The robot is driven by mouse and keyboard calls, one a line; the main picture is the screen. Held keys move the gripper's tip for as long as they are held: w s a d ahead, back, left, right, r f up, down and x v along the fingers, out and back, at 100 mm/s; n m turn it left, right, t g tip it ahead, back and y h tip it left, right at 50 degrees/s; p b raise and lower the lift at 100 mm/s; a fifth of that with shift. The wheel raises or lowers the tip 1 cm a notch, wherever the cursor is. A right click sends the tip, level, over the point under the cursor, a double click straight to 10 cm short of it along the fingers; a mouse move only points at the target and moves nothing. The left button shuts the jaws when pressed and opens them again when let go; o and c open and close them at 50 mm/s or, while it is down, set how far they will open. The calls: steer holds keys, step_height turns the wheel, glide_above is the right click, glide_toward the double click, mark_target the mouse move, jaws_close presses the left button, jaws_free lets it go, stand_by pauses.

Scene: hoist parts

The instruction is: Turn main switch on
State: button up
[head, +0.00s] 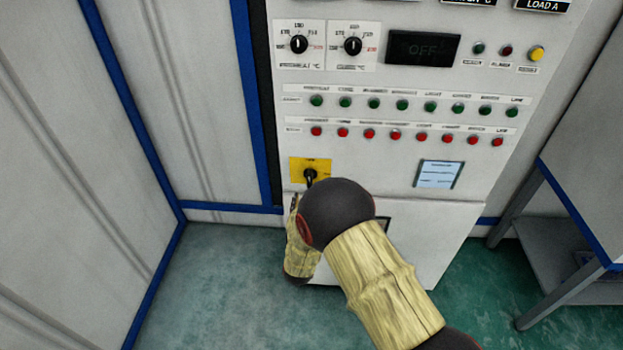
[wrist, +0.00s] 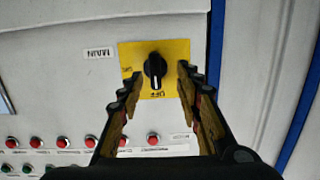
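The main switch is a black rotary knob (wrist: 155,70) on a yellow plate (wrist: 180,50), with a "MAIN" label beside it. The wrist view shows the panel upside down. The knob stands about upright, and its white mark points to the plate edge lettered OFF. In the head view the knob (head: 311,176) is partly in view just above my arm. My gripper (wrist: 158,76) is open, with one fingertip on each side of the knob and gaps to both. Whether the tips reach the knob's depth I cannot tell. The head view mostly hides my gripper behind my arm.
Rows of green (head: 402,105) and red lamps (head: 394,135) lie above the switch. A dark display (head: 423,49) reads OFF. A small screen (head: 438,174) is right of the switch. A blue-framed wall (head: 70,120) stands left, a grey table (head: 570,245) right.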

mark_target(309, 177)
steer(key=shift+t+h, duration=0.3)
steer(key=shift+t, duration=0.4)
steer(key=w+r, duration=0.1)
steer(key=w, duration=0.1)
steer(key=w+r, duration=0.1)
steer(key=w, duration=0.2)
steer(key=w+d+r+b, duration=0.1)
steer(key=w, duration=0.2)
steer(key=shift+r, duration=0.2)
jaws_close()
